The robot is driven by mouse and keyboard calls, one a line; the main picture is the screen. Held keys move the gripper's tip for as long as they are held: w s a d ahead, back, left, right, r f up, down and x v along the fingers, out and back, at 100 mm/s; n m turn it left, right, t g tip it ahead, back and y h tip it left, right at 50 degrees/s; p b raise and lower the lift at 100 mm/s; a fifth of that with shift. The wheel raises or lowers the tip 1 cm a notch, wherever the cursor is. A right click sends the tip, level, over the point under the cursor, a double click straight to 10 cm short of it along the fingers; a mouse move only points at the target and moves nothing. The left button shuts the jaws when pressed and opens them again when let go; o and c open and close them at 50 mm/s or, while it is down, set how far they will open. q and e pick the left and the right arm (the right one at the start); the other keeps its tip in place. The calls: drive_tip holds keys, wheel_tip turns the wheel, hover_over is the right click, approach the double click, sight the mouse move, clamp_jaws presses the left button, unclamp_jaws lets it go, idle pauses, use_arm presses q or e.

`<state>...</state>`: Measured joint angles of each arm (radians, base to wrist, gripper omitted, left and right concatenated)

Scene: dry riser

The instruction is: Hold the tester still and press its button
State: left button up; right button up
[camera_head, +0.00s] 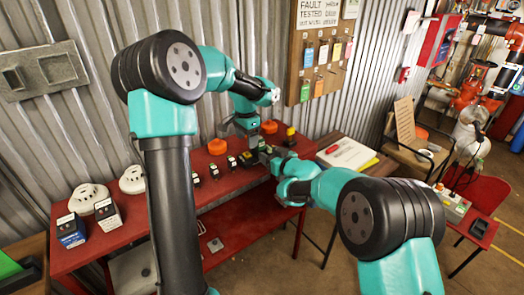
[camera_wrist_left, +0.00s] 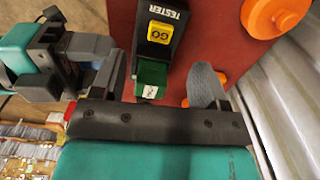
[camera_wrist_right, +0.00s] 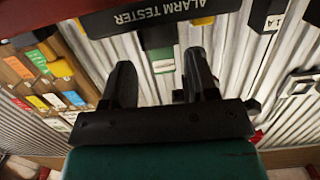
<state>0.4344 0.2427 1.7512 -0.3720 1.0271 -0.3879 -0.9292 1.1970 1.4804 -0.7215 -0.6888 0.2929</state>
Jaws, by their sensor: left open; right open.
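The tester (camera_wrist_left: 165,22) is a dark box with a yellow GO button (camera_wrist_left: 160,32) and a green end block (camera_wrist_left: 151,75). Its "ALARM TESTER" face (camera_wrist_right: 160,16) crosses the top of the right wrist view. My left gripper (camera_head: 251,138) is open above the red bench; in the left wrist view its fingers (camera_wrist_left: 162,74) lie either side of the green block, with the button beyond the fingertips. My right gripper (camera_head: 270,155) is open and empty at the bench's near side; its fingers (camera_wrist_right: 160,62) point at the tester. Contact cannot be told. In the head view the grippers largely hide the tester.
The red bench (camera_head: 130,215) holds white detectors (camera_head: 88,198), several small black units (camera_head: 213,171) and orange round parts (camera_head: 217,146). A corrugated wall stands close behind, with a tag board (camera_head: 319,50).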

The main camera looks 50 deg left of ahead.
sight(262, 150)
drive_tip(key=shift+x, duration=2.75)
drive_tip(key=c, duration=0.8)
drive_tip(key=o, duration=1.2)
drive_tip(key=shift+d+r, duration=0.1)
drive_tip(key=v, duration=1.2)
drive_tip(key=shift+c, duration=0.3)
